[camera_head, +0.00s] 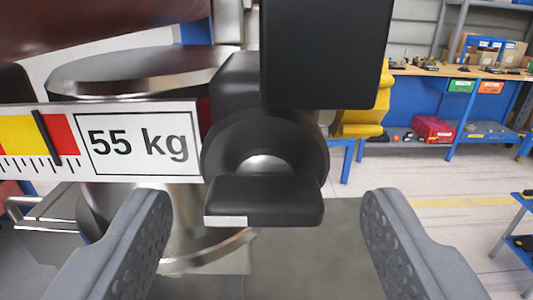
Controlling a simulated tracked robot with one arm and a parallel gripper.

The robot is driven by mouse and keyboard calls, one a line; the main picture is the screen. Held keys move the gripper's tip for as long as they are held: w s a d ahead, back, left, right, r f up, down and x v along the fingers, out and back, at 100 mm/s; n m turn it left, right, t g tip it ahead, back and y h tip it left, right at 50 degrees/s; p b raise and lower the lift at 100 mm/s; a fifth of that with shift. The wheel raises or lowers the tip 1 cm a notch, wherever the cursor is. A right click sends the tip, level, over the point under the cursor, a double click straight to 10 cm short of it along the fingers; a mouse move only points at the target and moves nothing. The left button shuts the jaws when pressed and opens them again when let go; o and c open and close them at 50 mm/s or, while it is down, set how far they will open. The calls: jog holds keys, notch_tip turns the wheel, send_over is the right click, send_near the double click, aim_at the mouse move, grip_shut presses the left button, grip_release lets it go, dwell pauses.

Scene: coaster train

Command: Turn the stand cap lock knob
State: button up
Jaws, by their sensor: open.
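A black knob (264,200) with a flat, wing-like grip faces me near the middle of the head camera view. A round black collar (222,157) sits behind it, and a small light patch shows on the grip's lower left edge. A black block (326,55) stands above and partly in front of the collar. My gripper (268,225) is open, with one grey finger to the left of the knob and one to the right. Neither finger appears to touch it, and nothing is between the fingers except the knob farther ahead.
A gauge plate (140,143) reading "55 kg" lies directly left of the knob, before a shiny metal cylinder (140,72). A yellow part (366,115) is behind at right. A blue workbench (425,92) with bins stands farther back.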

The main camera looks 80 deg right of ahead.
jog(key=shift+w+d, duration=0.1)
jog(key=shift+d, duration=0.75)
